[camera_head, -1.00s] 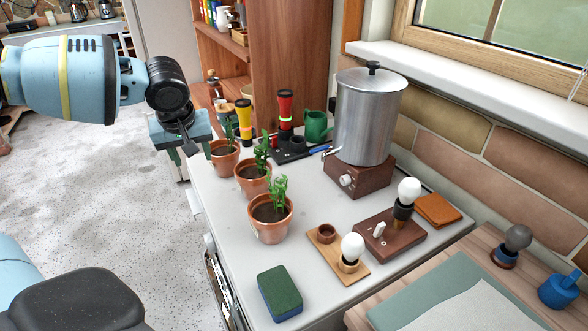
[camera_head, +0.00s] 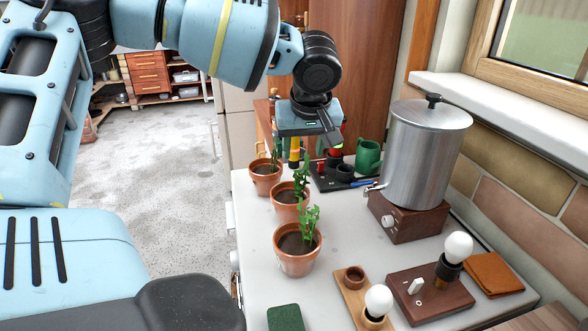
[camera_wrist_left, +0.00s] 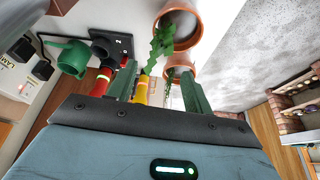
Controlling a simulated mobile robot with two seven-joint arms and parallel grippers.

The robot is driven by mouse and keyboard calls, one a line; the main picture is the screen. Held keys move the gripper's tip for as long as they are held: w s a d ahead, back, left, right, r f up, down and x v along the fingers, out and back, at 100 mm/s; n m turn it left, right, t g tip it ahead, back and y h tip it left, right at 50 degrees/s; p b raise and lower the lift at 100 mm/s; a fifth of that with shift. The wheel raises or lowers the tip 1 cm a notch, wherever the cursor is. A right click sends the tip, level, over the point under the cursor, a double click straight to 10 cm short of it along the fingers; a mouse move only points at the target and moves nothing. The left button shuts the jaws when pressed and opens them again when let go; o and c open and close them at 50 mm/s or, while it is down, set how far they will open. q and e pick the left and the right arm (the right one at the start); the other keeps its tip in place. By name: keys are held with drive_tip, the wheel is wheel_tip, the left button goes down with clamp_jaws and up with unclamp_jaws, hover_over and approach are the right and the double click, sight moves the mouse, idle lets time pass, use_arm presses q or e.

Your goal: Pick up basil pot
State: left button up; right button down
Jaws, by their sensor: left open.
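Three terracotta pots with green plants stand in a row on the grey counter: a back pot (camera_head: 266,182), a middle pot (camera_head: 288,211) and a front pot (camera_head: 298,262). I cannot tell for sure which plant is the basil. My left gripper (camera_head: 308,143) is open and empty, above the back of the counter near the back and middle pots. It partly hides the things behind it. In the left wrist view, two pots (camera_wrist_left: 187,39) (camera_wrist_left: 177,62) show beyond the open fingers (camera_wrist_left: 158,85), apart from them. My right gripper is out of view.
A metal urn (camera_head: 425,155) is at right. Bulb stands (camera_head: 430,296) and a green sponge (camera_head: 285,318) lie in front.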

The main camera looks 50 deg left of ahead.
sight(302, 159)
use_arm(q)
drive_tip(key=shift+x, duration=2.55)
drive_tip(key=shift+a, duration=0.1)
clamp_jaws()
drive_tip(key=shift+r, duration=0.1)
